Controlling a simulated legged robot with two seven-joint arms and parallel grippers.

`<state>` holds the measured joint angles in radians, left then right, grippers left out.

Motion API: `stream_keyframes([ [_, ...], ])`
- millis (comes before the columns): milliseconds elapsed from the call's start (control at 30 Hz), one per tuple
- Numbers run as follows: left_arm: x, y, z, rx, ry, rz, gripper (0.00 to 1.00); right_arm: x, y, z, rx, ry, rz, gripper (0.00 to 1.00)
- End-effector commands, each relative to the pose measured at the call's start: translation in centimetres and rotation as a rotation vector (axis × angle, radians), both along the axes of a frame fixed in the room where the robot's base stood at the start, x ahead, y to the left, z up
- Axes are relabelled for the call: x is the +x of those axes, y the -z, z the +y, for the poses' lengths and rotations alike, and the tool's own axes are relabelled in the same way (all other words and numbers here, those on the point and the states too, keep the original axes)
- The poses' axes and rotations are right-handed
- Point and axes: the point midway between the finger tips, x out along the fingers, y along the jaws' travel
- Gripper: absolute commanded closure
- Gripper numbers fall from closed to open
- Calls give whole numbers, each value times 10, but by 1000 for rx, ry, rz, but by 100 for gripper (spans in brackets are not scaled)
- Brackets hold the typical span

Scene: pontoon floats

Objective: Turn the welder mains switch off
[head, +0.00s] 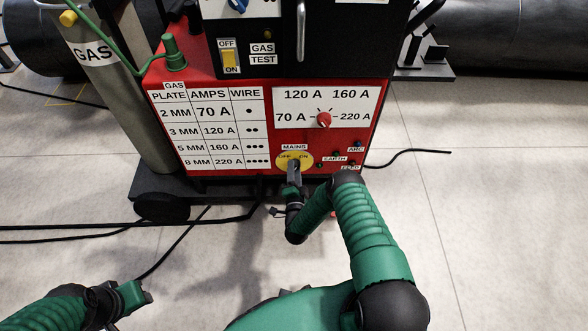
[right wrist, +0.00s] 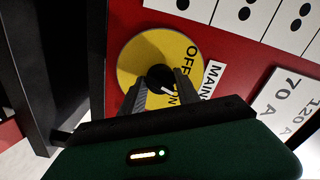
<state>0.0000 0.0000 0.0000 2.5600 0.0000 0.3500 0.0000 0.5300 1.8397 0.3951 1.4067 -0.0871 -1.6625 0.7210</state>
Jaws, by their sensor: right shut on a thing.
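The welder (head: 180,75) is a red and black machine. Its mains switch is a yellow disc (head: 306,164) low on the red front, marked OFF on the left and ON on the right, under a MAINS label (head: 294,147). In the right wrist view, the disc (right wrist: 137,62) has a black knob (right wrist: 159,75) at its centre. A small white mark on the knob lies toward ON. My right gripper (head: 294,169) is shut on the knob, its fingers (right wrist: 158,92) on either side. My left gripper (head: 142,294) is low at left, away from the welder; its opening is unclear.
A grey gas cylinder (head: 125,105) stands left of the welder, with a green hose (head: 107,38). A red current dial (head: 323,119) is above the mains switch. Black cables (head: 180,243) lie on the pale floor. Large dark pipes (head: 490,38) are behind.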

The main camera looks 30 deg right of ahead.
Motion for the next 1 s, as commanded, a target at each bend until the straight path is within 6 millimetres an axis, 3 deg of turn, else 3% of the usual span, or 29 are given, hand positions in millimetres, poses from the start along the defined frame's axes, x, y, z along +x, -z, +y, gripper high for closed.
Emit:
stream_keyframes([
  [1000,0,-20,0,0,0,0,64,0,-2,-3,-795,9,483,100],
])
